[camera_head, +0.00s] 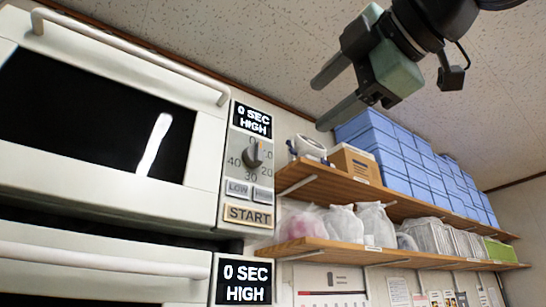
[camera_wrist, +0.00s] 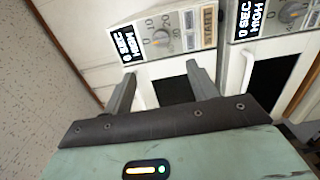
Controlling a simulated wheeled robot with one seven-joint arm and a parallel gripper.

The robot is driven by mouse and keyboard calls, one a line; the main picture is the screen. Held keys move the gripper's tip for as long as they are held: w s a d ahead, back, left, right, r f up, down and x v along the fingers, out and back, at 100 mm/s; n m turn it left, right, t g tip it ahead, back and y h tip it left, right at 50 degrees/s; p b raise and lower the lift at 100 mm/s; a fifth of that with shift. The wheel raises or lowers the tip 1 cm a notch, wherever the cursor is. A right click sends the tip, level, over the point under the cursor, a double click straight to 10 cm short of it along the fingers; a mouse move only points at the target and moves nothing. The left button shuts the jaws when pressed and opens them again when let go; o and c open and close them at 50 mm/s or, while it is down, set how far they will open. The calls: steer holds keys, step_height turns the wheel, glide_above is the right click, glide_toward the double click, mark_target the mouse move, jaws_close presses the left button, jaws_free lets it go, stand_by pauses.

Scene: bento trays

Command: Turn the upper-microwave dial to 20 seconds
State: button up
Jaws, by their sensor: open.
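The upper microwave (camera_head: 200,185) is at the left in the head view, with its door closed. Its grey dial (camera_head: 252,153) sits on the side panel below a display (camera_head: 251,119) reading 0 SEC HIGH. The dial's pointer points up, near 0. In the wrist view the dial (camera_wrist: 160,37) shows beyond the fingers, with the display (camera_wrist: 126,45) beside it. My gripper (camera_head: 333,98) is open and empty, up and to the right of the dial and apart from it. Its two fingers (camera_wrist: 158,82) show spread in the wrist view.
A START button (camera_head: 248,215) and LOW and HIGH buttons are under the dial. A lower microwave (camera_head: 120,262) also reads 0 SEC HIGH. Shelves (camera_head: 400,208) with blue boxes (camera_head: 385,140) and bags stand to the right. A door handle (camera_head: 130,50) sticks out at upper left.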

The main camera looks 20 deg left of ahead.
mark_target(261, 151)
steer(key=p+x, duration=0.8)
steer(key=x, duration=0.8)
steer(key=shift+w+a+p, duration=0.1)
steer(key=shift+a+p, duration=0.25)
steer(key=c, duration=1)
